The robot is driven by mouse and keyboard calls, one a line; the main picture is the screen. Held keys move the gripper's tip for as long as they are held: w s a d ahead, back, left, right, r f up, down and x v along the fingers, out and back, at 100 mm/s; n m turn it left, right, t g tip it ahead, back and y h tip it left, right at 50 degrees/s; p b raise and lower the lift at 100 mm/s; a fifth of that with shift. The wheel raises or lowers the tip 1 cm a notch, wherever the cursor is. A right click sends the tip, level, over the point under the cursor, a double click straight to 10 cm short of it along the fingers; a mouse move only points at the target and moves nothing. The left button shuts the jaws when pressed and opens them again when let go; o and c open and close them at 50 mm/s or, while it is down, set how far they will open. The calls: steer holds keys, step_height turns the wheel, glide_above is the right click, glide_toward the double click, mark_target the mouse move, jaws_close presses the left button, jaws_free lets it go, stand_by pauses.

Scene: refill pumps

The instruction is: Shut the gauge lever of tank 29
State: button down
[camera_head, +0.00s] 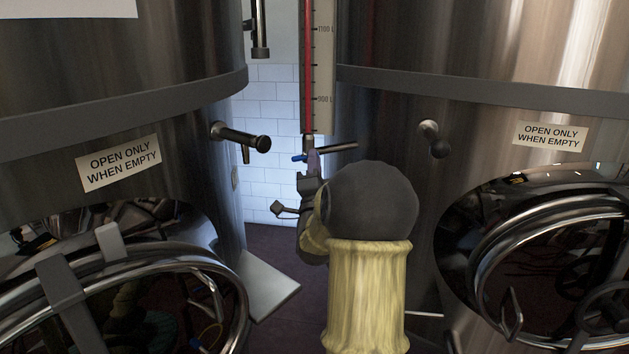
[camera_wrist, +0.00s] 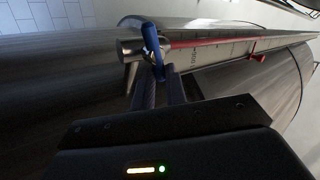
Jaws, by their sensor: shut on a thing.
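The level gauge (camera_head: 318,60) has a red column and a litre scale, and stands upright between two steel tanks. At its foot is a valve with a blue lever (camera_head: 299,158). In the wrist view the blue lever (camera_wrist: 151,42) lies across the line of the red gauge tube (camera_wrist: 205,41). My gripper (camera_head: 312,172) is at the foot of the gauge. In the wrist view my gripper (camera_wrist: 158,82) is shut on the lever's near end, which sits between the two fingers. My arm hides part of the valve in the head view. No tank number is legible.
The left tank (camera_head: 190,60) has a tap (camera_head: 240,137) sticking out towards the gauge. The right tank (camera_head: 480,55) has a small knobbed fitting (camera_head: 434,139). Round hatches bulge out low on both sides. The gap between the tanks is narrow, with a white-tiled wall (camera_head: 270,90) behind.

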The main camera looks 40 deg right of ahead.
steer(key=m+g+h+b, duration=0.1)
steer(key=m+b, duration=0.1)
steer(key=m, duration=0.1)
steer(key=f+m+g+h+b, duration=0.1)
steer(key=m+g+h+b, duration=0.1)
steer(key=shift+w+m+h, duration=0.1)
steer(key=shift+m+h, duration=0.2)
steer(key=shift+m, duration=0.1)
steer(key=c, duration=1.4)
jaws_free()
steer(key=shift+c, duration=0.2)
steer(key=shift+r, duration=0.1)
steer(key=shift+a, duration=0.1)
steer(key=b+v, duration=0.2)
steer(key=v, duration=1.5)
steer(key=shift+b, duration=0.35)
steer(key=shift+a, duration=0.1)
